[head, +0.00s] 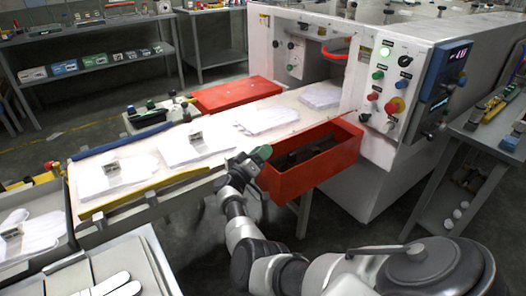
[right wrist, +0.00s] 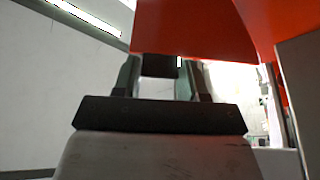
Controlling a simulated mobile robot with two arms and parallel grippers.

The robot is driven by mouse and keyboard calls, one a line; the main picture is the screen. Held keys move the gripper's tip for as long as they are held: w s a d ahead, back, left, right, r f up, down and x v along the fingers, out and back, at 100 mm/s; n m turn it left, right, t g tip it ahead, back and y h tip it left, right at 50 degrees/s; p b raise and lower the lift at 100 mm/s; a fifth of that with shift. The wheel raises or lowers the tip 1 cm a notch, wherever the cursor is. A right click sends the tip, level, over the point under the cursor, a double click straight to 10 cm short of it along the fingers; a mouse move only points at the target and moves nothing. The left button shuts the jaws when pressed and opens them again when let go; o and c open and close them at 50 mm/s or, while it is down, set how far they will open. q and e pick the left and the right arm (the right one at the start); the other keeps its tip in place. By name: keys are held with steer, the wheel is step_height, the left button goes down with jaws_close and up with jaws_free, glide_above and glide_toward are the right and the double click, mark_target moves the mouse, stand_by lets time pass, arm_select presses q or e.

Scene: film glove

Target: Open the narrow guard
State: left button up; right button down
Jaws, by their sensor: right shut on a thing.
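A red guard (head: 318,165) sits on the near side of the machine, beside the conveyor. It looks like an open-topped box with dark parts inside. A second red guard (head: 238,94) lies flat on the far side of the conveyor. I cannot tell by name which is the narrow one. My right gripper (head: 250,160) is at the left end of the near guard. In the right wrist view, its fingers (right wrist: 160,82) are shut on a dark handle-like block (right wrist: 160,66) just below the red guard panel (right wrist: 190,28). My left gripper is out of view.
White film gloves (head: 195,145) lie on the conveyor bed left of the near guard. The machine's control panel (head: 390,90) with buttons stands at the right. A side table (head: 490,125) with tools is farther right. Trays of gloves (head: 30,232) are at lower left.

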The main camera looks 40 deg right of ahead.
steer(key=w+d+r+n+t+y+p, duration=0.1)
steer(key=w+r+n+y, duration=0.3)
steer(key=w+n, duration=0.6)
steer(key=shift+w+d+r+n+t+p, duration=0.2)
steer(key=shift+r+n+t+p, duration=0.25)
steer(key=shift+r+n, duration=0.55)
steer(key=shift+w+a, duration=0.1)
steer(key=shift+f, duration=0.1)
steer(key=c, duration=0.6)
jaws_free()
steer(key=shift+f, duration=0.1)
steer(key=shift+a, duration=0.1)
